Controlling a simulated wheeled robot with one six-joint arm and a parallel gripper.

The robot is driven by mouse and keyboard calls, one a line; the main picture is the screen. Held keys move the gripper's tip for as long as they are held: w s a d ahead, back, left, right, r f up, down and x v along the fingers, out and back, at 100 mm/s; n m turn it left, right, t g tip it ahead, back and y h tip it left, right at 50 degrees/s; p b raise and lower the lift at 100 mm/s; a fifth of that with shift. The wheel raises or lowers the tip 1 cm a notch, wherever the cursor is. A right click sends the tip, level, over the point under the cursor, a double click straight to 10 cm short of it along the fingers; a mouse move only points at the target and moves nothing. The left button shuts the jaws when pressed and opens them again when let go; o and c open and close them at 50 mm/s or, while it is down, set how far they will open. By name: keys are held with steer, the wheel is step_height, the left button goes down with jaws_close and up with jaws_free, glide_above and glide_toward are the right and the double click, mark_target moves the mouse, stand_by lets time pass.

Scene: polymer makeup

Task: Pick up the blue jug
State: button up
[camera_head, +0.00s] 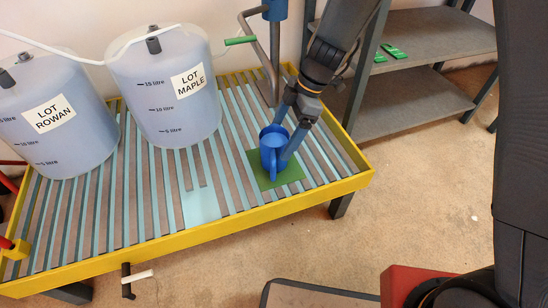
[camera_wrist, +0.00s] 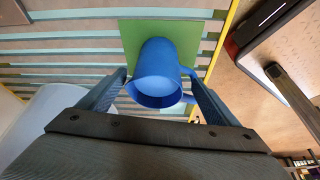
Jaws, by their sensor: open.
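The blue jug (camera_head: 272,148) stands upright on a green square mat (camera_head: 262,179) on the slatted table. Its handle faces the front in the head view. My gripper (camera_head: 285,136) reaches down from above with its fingers open around the jug. In the wrist view the jug (camera_wrist: 160,75) lies between the two fingertips of my gripper (camera_wrist: 159,82), one on each side. I cannot tell whether either finger touches it. The jug's open mouth shows in the wrist view, with a pale inside.
Two large containers, labelled LOT ROWAN (camera_head: 55,120) and LOT MAPLE (camera_head: 168,90), stand on the left of the table. A yellow rim (camera_head: 215,229) edges the table. A pipe with a green lever (camera_head: 240,41) is behind the jug. Grey shelves (camera_head: 415,110) stand at the back right.

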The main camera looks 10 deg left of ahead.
mark_target(275, 145)
steer(key=b+x, duration=0.1)
steer(key=x, duration=0.1)
steer(key=b+x, duration=0.1)
steer(key=x, duration=0.2)
steer(key=shift+w+a+r, duration=0.1)
steer(key=shift+w+a, duration=0.05)
steer(key=shift+a, duration=0.05)
steer(key=shift+r, duration=0.1)
steer(key=c, duration=1.6)
steer(key=shift+r, duration=0.1)
steer(key=shift+c, duration=0.4)
